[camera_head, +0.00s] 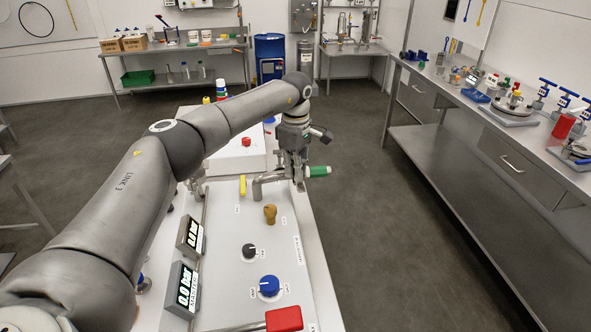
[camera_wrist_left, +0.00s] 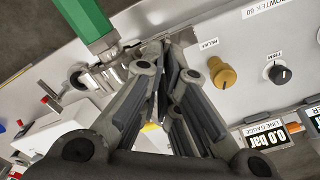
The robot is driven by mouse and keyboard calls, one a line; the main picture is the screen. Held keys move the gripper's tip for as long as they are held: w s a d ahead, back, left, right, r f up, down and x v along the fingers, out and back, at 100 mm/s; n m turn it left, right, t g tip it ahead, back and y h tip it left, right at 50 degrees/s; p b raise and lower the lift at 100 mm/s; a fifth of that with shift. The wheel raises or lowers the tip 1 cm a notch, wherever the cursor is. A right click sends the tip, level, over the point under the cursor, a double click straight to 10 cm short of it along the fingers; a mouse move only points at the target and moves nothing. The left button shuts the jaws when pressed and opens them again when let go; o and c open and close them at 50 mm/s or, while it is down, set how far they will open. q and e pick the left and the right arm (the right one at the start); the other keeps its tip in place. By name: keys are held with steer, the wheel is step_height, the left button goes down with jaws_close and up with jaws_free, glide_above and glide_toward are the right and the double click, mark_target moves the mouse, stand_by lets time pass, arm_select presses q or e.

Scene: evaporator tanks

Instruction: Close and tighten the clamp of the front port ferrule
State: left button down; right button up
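My left gripper (camera_head: 298,182) points down at the far right edge of the white panel, beside a bent metal pipe (camera_head: 268,181). A green-gripped part (camera_head: 318,171) sticks out to the right just past the fingers. In the left wrist view this green grip (camera_wrist_left: 84,18) lies at the upper left, joined to metal parts (camera_wrist_left: 98,72) beside the fingers. The fingers (camera_wrist_left: 165,58) are drawn together, with no clear gap at the tips. The port, its ferrule and the clamp are mostly hidden behind the fingers; contact cannot be judged. My right gripper is out of view.
A long steel bench (camera_head: 466,135) with parts stands right. Floor (camera_head: 375,220) between is clear.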

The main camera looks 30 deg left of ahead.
arm_select(q)
steer(key=c, duration=1.7)
jaws_free()
steer(key=shift+r, duration=0.15)
steer(key=shift+r, duration=3.9)
